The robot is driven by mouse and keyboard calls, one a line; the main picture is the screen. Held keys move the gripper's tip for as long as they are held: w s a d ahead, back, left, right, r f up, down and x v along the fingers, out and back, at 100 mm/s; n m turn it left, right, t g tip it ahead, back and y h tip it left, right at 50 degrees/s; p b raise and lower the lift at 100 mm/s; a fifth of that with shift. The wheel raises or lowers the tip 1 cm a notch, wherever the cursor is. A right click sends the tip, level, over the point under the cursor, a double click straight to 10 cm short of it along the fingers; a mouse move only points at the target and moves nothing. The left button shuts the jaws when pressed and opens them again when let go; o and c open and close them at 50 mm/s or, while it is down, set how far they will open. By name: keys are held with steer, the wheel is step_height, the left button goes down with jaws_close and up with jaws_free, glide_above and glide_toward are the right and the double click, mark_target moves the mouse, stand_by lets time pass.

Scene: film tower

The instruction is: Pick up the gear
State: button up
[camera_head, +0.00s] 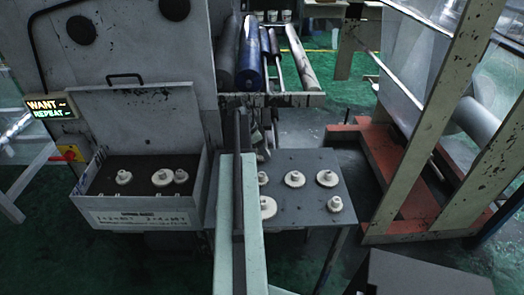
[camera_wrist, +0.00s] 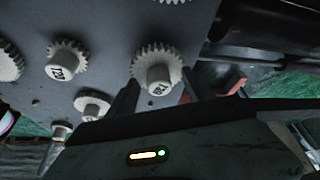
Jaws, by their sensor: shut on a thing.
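A white toothed gear (camera_wrist: 158,62) with a raised, labelled hub is between the two dark fingers of my gripper (camera_wrist: 158,92) in the wrist view. The fingers are shut on its hub. I cannot tell whether the gear is clear of the surface. In the head view my arm runs up the middle and hides part of the table, and I cannot pick out which gear is held. Other white gears stand on the grey table, including one near its middle (camera_head: 294,179) and one at its right (camera_head: 327,178). Another labelled gear (camera_wrist: 66,61) stands to the left in the wrist view.
An open grey box (camera_head: 150,217) with several gears stands left of the grey table (camera_head: 305,215). Rollers, including a blue one (camera_head: 250,66), lie behind. A beige frame (camera_head: 415,150) on a red base stands at the right.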

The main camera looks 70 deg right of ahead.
step_height(320, 180, up, 2)
steer(key=shift+r+p, duration=0.15)
steer(key=shift+p, duration=0.5)
steer(key=a, duration=0.5)
steer(key=w+a, duration=0.1)
steer(key=a, duration=0.4)
steer(key=w+a, duration=0.1)
steer(key=a, duration=0.4)
steer(key=shift+r, duration=0.2)
steer(key=shift+w+a, duration=0.1)
steer(key=shift+a, duration=0.35)
